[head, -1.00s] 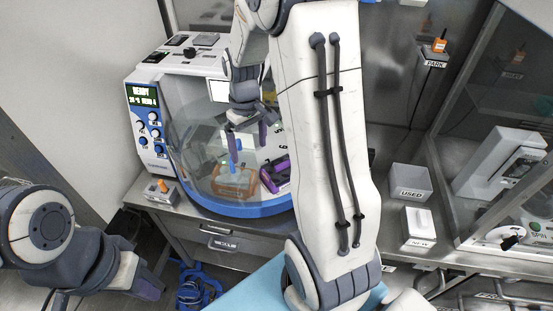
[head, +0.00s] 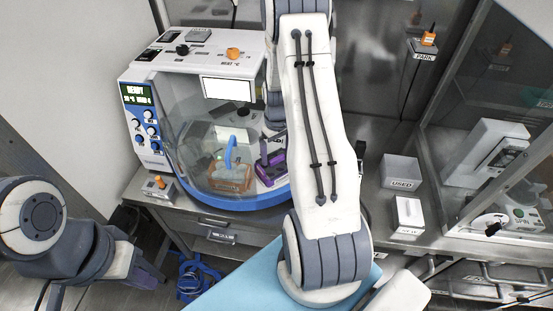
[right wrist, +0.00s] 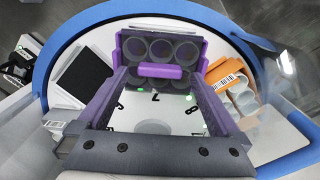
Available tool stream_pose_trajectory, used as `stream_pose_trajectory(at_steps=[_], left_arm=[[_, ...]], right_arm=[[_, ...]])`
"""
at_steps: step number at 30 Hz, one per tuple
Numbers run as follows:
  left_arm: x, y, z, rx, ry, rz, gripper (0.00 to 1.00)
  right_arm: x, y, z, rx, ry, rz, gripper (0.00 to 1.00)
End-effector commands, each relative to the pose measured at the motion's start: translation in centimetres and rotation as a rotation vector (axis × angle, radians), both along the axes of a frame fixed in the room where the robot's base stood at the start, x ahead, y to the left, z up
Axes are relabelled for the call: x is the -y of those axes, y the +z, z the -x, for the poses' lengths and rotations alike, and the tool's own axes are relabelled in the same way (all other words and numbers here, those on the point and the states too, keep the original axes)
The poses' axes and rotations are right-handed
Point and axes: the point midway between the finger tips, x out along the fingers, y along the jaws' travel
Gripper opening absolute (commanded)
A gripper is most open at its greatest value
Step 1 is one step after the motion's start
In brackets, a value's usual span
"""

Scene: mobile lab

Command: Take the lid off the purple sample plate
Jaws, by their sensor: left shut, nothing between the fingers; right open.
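The purple sample plate (head: 272,172) sits inside the round chamber of the bench machine, on the right side of its floor. In the right wrist view the plate (right wrist: 160,48) shows dark round wells and a purple bar along its near side. I cannot tell the lid apart from the plate. My right gripper (head: 270,148) is over the plate, open, with its purple fingers (right wrist: 160,76) to either side of the bar. I cannot tell whether they touch it. My left gripper (head: 150,280) is shut and empty at the lower left, away from the machine.
An orange rack (head: 230,180) stands left of the plate, behind the clear curved cover with a blue handle (head: 231,150). The chamber's blue rim (head: 225,202) curves in front. Boxes marked USED (head: 401,172) and NEW (head: 408,215) stand on the bench to the right.

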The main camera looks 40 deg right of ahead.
Motion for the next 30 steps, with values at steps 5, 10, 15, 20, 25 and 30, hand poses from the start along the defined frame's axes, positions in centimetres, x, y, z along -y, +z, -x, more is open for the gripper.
stream_pose_trajectory(at_steps=[5, 10, 15, 20, 25, 30], left_arm=[[0.0, 0.9, 0.0, 0.000, -0.002, 0.000, 0.00], [0.0, 0.8, 0.0, 0.000, -0.002, 0.000, 0.00], [0.0, 0.8, 0.0, 0.000, -0.002, 0.000, 0.00], [0.0, 0.8, 0.0, 0.000, -0.002, 0.000, 0.00], [0.0, 0.8, 0.0, 0.000, -0.001, 0.000, 0.00], [0.0, 0.6, 0.0, 0.000, -0.001, 0.000, 0.00]], right_arm=[[0.0, -1.8, 0.0, -0.002, 0.000, -0.001, 1.00], [0.0, -2.2, 0.0, 0.001, -0.001, 0.001, 1.00], [0.0, -2.2, 0.0, 0.001, -0.001, 0.001, 0.77], [0.0, -2.1, 0.0, 0.001, -0.001, 0.001, 0.21], [0.0, -2.1, 0.0, 0.001, -0.001, 0.000, 0.21], [0.1, -1.9, -0.1, 0.002, -0.001, 0.001, 0.21]])
